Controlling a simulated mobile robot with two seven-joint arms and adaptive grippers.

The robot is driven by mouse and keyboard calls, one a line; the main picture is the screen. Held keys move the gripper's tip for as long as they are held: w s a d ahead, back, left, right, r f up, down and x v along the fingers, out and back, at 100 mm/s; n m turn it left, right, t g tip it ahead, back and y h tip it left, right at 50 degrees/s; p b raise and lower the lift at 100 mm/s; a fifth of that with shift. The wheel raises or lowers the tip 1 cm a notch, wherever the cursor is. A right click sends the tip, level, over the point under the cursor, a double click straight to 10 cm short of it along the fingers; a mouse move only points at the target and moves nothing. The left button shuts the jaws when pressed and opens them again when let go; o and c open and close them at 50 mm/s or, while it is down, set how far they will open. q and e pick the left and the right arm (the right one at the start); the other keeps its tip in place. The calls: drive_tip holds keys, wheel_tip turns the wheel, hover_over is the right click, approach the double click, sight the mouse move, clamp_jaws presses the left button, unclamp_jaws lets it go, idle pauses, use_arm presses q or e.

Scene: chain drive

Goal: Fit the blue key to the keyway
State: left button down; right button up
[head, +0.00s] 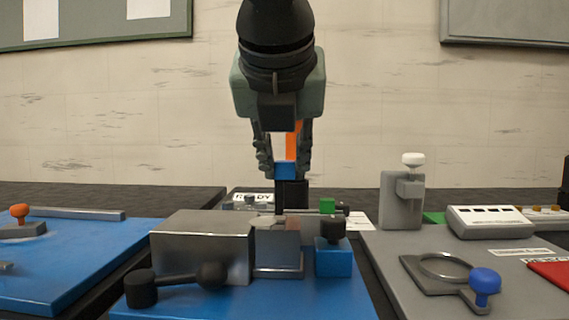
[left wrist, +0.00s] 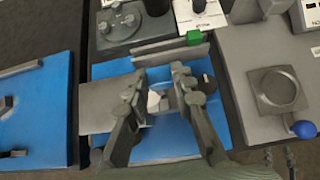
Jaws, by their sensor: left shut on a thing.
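My left gripper (head: 285,160) comes down from the top middle in the head view, its fingers shut on a narrow piece. The piece shows white and orange between the fingers and blue at the lower end; I take this blue part (head: 286,170) for the blue key. A black upright part (head: 291,194) is in line below it; I cannot tell whether they touch. Below stands a grey metal block (head: 278,245) on a blue plate. I cannot make out the keyway. In the left wrist view the fingers (left wrist: 160,85) flank a small white part (left wrist: 153,102). My right gripper is not in view.
A large metal block (head: 203,245), a black-knobbed lever (head: 180,280) and a blue block with a black knob (head: 333,257) crowd the blue plate (head: 245,302). A grey panel with a blue knob (head: 485,281) is at right. Another blue plate (head: 85,262) is at left.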

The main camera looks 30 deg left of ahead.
sight(285, 220)
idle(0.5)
use_arm(q)
drive_tip(key=shift+b, duration=0.5)
idle(0.4)
drive_tip(key=shift+b, duration=0.45)
drive_tip(key=shift+f+b, duration=3.15)
drive_tip(key=shift+b, duration=0.65)
drive_tip(key=c, duration=1.2)
unclamp_jaws()
drive_tip(key=v, duration=1.2)
